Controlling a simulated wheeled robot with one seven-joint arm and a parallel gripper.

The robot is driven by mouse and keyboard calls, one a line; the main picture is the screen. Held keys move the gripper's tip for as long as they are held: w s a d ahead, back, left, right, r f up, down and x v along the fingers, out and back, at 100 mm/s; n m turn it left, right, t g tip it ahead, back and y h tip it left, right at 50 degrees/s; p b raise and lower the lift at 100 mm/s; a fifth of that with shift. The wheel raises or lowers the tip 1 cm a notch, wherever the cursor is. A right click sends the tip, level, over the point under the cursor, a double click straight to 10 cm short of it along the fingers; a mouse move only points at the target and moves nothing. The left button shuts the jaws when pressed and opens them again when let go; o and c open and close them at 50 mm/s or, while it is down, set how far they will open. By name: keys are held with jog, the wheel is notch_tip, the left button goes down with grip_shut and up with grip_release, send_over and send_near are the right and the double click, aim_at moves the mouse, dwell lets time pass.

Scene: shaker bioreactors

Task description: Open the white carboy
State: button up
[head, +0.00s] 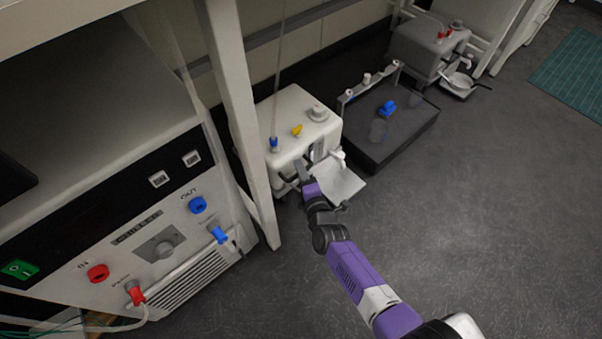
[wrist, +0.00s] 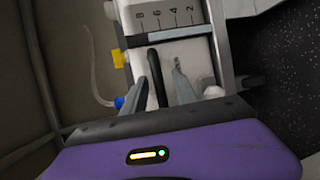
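The white carboy (head: 291,112) stands on the floor beside the bench leg in the head view. A round cap (head: 318,113) sits on its top, with a yellow fitting (head: 297,130) and a blue fitting (head: 274,142). A white spigot (head: 340,155) juts from its front, above a pale tray. My gripper (head: 303,174) is low in front of the carboy's front face, below the top. In the wrist view, the carboy's numbered scale (wrist: 166,20) lies ahead. Contact with the carboy cannot be told.
A control unit (head: 160,240) and a bench leg (head: 240,110) stand to the left. A dark tray (head: 405,132) with a blue-capped bottle (head: 380,122) is to the right. A grey carboy (head: 425,45) stands farther back.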

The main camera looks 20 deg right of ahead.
jog(key=shift+c, duration=0.2)
grip_shut()
dwell(1.2)
